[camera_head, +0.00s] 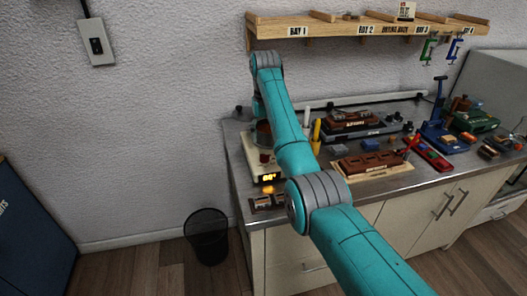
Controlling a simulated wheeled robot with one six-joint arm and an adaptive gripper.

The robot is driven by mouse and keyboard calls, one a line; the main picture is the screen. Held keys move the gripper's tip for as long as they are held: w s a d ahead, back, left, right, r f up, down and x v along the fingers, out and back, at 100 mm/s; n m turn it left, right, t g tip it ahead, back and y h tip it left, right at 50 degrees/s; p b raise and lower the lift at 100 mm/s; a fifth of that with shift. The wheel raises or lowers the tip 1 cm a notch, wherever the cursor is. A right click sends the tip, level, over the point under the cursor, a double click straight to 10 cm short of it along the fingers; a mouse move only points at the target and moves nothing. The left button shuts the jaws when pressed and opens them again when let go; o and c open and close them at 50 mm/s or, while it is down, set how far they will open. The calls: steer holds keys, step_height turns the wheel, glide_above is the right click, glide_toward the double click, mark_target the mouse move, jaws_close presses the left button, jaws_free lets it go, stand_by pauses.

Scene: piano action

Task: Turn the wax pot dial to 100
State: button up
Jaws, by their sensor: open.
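The wax pot (250,158) is a cream-coloured unit at the left end of the workbench, with a dark brownish vessel (263,133) at its back. Its front has a small lit amber display (267,178); the digits are too small to read surely. A small dark red part (265,158) shows on top, and I cannot tell whether it is the dial. My teal arm passes in front of the pot's right side and bends down at the wall behind it. My gripper is hidden behind my own arm, so I see no contact with the dial.
The metal bench top (345,205) carries brown-topped blocks (370,163), a yellow tube (316,135), a red tool (430,155) and a blue stand (440,130). A wooden shelf (350,28) hangs above. A black wire bin (207,235) stands on the floor at left.

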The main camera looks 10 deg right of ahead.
mark_target(265, 158)
step_height(265, 158, down, 8)
steer(key=shift+f, duration=0.15)
steer(key=shift+c, duration=0.2)
jaws_close()
